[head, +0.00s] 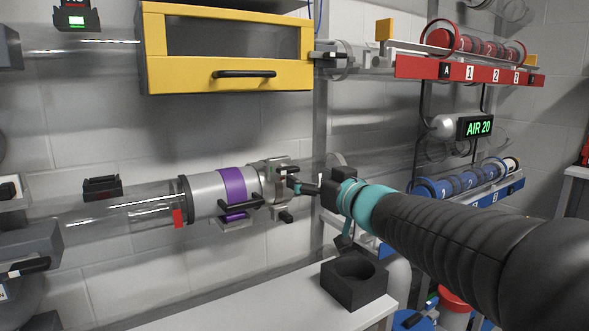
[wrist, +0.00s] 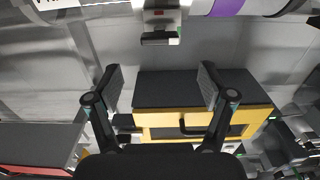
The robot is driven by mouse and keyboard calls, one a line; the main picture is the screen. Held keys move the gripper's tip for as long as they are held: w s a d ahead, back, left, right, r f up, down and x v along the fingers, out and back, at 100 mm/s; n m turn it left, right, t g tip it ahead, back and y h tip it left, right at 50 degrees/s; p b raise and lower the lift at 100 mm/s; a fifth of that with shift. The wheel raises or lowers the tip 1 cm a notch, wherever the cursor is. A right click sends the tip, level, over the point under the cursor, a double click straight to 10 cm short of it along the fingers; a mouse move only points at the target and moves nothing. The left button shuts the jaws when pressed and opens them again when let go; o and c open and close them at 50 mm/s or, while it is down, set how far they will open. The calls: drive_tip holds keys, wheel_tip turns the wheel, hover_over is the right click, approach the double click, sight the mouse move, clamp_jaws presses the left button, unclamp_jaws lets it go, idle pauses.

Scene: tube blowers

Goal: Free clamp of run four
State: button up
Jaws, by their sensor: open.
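The lower clear tube run (head: 90,215) carries a grey cylinder with a purple band (head: 232,190). A metal clamp (head: 278,180) with dark levers sits at the cylinder's right end. In the wrist view a clamp part with a dark handle (wrist: 160,38) shows at the top centre, and the purple band (wrist: 226,7) is at the top edge. My gripper (head: 312,189) is just right of the clamp in the head view. In the wrist view my gripper (wrist: 162,76) has its fingers spread with nothing between them. I cannot read a run number on this tube.
A yellow-framed box (head: 230,75) hangs above the tube. A red numbered rack (head: 470,72) and a blue one (head: 470,190) are at right, with an AIR 20 display (head: 478,127) between them. A black holder (head: 354,282) stands on the white bench (head: 250,312) below.

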sight(291, 169)
drive_tip(key=x, duration=0.9)
drive_tip(key=shift+a, duration=0.1)
drive_tip(key=c, duration=1.2)
drive_tip(key=shift+o, duration=0.2)
